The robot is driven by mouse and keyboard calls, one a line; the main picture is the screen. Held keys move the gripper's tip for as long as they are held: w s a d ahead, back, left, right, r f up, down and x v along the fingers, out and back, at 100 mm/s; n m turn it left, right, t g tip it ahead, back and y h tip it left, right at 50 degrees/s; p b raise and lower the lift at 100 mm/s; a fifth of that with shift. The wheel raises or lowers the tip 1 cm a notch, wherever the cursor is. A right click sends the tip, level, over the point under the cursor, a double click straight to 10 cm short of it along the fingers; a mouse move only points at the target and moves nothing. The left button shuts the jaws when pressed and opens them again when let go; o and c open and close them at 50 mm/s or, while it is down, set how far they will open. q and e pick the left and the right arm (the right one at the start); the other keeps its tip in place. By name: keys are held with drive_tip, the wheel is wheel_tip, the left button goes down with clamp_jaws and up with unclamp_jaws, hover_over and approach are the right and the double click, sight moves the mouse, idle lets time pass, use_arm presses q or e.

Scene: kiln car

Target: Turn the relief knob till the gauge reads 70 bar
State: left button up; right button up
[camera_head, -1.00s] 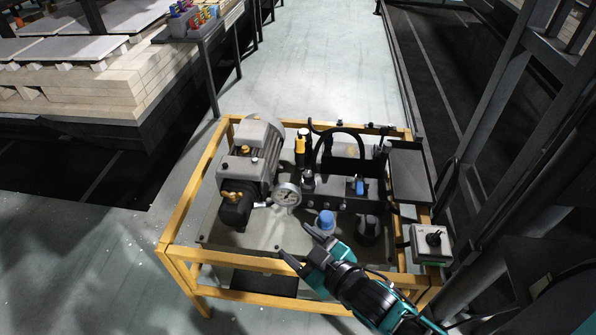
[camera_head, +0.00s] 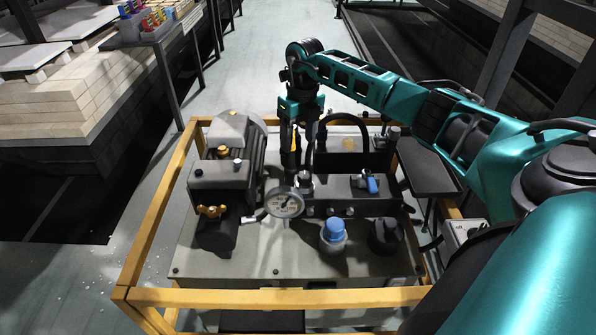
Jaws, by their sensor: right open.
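My left gripper is not in view.
A grey motor (camera_head: 226,175) stands left of the gauge. A black hose loop and a blue-handled valve (camera_head: 366,184) are to the right. A blue-capped fitting (camera_head: 333,235) and a black cap (camera_head: 385,236) stand in front. A yellow frame (camera_head: 270,297) surrounds the unit.

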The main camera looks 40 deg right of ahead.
sight(305, 174)
drive_tip(key=shift+h, duration=0.4)
drive_tip(key=f+b, duration=0.1)
drive_tip(key=f, duration=0.2)
drive_tip(key=d+f+b, duration=0.1)
drive_tip(key=f, duration=0.3)
drive_tip(key=d+f+b, duration=0.1)
drive_tip(key=f+b, duration=0.1)
drive_tip(key=f, duration=0.2)
drive_tip(key=shift+f, duration=0.55)
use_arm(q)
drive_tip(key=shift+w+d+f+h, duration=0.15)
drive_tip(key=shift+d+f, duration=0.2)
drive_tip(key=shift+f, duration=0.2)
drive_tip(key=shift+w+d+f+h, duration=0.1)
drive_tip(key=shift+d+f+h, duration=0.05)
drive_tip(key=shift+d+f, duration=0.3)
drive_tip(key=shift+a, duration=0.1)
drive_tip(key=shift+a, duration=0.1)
use_arm(e)
drive_tip(key=c, duration=1)
